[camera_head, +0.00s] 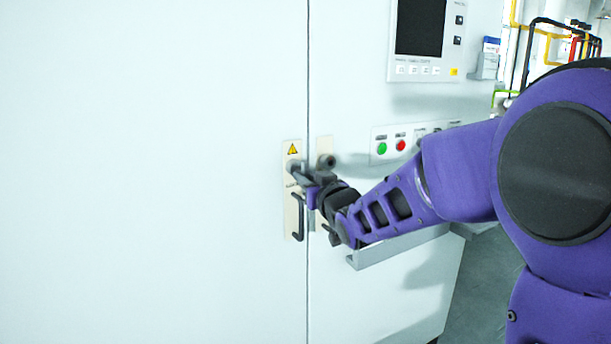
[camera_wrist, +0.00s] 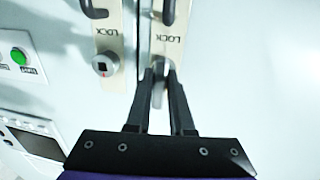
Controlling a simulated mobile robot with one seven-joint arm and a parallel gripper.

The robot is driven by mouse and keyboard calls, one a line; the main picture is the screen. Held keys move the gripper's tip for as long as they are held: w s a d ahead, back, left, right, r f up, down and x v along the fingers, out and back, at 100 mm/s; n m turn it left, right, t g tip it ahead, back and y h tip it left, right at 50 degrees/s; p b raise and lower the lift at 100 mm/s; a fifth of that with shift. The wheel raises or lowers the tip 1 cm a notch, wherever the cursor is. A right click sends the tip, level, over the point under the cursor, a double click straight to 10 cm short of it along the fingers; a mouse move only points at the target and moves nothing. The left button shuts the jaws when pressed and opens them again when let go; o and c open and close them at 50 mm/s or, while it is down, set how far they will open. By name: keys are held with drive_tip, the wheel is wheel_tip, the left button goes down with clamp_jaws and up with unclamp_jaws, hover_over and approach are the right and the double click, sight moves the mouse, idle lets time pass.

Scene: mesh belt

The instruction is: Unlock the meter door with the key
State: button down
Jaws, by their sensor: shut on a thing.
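A pale lock plate (camera_head: 288,210) with a yellow warning sticker and a black handle (camera_head: 300,220) is on the left door (camera_head: 150,170). My gripper (camera_head: 309,183) is at this plate, just above the handle. In the wrist view, my gripper (camera_wrist: 161,74) is shut on a grey key (camera_wrist: 158,92) between its fingertips, in front of the round lock on this plate (camera_wrist: 168,45). The fingers hide the key's tip, so I cannot tell whether it is in the lock. A second plate (camera_head: 324,145) with its own lock is on the right door; that lock (camera_wrist: 105,64) shows a dark square hole in the wrist view.
A button panel (camera_head: 400,143) with green and red buttons and a display panel (camera_head: 419,40) are on the right door. A grey ledge (camera_head: 400,246) sticks out below my forearm. Coloured pipes (camera_head: 560,40) are at the upper right. The left door front is clear.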

drive_tip(key=shift+w+d, duration=0.1)
drive_tip(key=shift+w, duration=0.2)
idle(0.4)
drive_tip(key=c, duration=0.8)
unclamp_jaws()
drive_tip(key=shift+c, duration=0.2)
drive_tip(key=shift+o, duration=0.6)
drive_tip(key=shift+b, duration=0.3)
drive_tip(key=shift+s, duration=0.15)
